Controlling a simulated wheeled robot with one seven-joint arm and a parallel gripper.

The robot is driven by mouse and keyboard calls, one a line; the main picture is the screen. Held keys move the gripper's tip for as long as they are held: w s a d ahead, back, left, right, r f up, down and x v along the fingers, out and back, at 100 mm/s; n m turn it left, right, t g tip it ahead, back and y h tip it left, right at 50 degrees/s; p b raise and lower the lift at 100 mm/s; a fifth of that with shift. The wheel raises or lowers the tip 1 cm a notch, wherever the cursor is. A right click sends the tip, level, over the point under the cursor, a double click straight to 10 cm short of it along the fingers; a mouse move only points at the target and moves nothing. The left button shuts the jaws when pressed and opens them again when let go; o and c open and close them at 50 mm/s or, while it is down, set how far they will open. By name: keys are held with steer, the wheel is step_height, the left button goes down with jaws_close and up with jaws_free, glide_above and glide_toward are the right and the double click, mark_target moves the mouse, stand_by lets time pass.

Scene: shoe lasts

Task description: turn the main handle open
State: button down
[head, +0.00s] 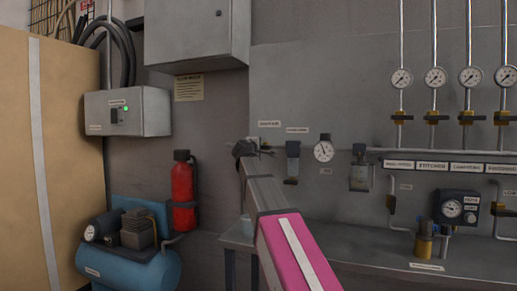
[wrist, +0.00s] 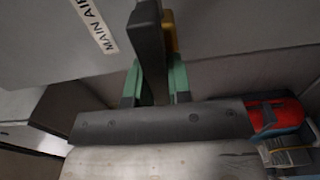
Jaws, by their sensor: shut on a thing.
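The main handle is a dark bar (wrist: 149,45) in the wrist view, beside a label reading MAIN AIR (wrist: 94,22). A yellow part (wrist: 170,35) shows just behind it. The green fingers of my gripper (wrist: 156,84) stand on either side of the bar and are shut on it. In the head view my gripper (head: 246,149) reaches the wall panel beside a small label (head: 269,124). There my arm and gripper hide most of the handle, and I cannot tell its angle.
A pressure gauge (head: 324,151) and a filter unit (head: 292,160) are on the panel to the right. A grey cabinet (head: 198,30) hangs above. A red extinguisher (head: 184,190) and a blue compressor (head: 135,268) are at the left. A bench (head: 450,272) runs below the panel.

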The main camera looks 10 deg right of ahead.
stand_by(0.6)
steer(key=c, duration=1)
jaws_free()
steer(key=shift+c, duration=0.2)
steer(key=v, duration=1)
steer(key=shift+s+a, duration=0.2)
steer(key=shift+s, duration=0.15)
steer(key=shift+s, duration=0.1)
